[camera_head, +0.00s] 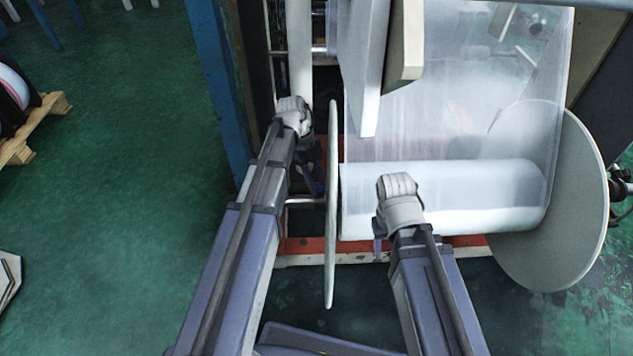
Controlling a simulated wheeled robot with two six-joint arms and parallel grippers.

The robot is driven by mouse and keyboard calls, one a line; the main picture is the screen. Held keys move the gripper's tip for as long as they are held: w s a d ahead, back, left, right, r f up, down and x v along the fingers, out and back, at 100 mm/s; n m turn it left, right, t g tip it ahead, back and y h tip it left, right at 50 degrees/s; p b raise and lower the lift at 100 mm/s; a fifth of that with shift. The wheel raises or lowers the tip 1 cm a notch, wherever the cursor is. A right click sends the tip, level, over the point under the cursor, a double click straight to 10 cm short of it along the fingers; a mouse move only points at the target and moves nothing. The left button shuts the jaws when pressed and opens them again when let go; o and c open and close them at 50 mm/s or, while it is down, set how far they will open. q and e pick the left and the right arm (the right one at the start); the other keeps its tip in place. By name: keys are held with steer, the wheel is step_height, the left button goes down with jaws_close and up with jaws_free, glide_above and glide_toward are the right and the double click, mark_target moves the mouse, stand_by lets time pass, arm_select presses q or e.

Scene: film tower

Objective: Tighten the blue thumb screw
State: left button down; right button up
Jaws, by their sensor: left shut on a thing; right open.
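My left gripper (310,178) is to the left of the thin pale disc (331,230), next to the metal shaft. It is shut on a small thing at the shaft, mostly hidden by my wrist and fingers. A dark blue bit shows there, which fits the blue thumb screw (318,187), but it is too small to tell its shape or tilt. My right gripper (380,247) is open and empty in front of the left part of the film roll (460,195). Its fingers are partly hidden by my wrist.
The film roll lies between the thin disc and a large pale disc (575,200) on the right. A blue post (217,80) stands left of my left arm. Green floor (110,200) is open at the left.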

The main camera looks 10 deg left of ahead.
arm_select(q)
steer(key=c, duration=0.6)
jaws_free()
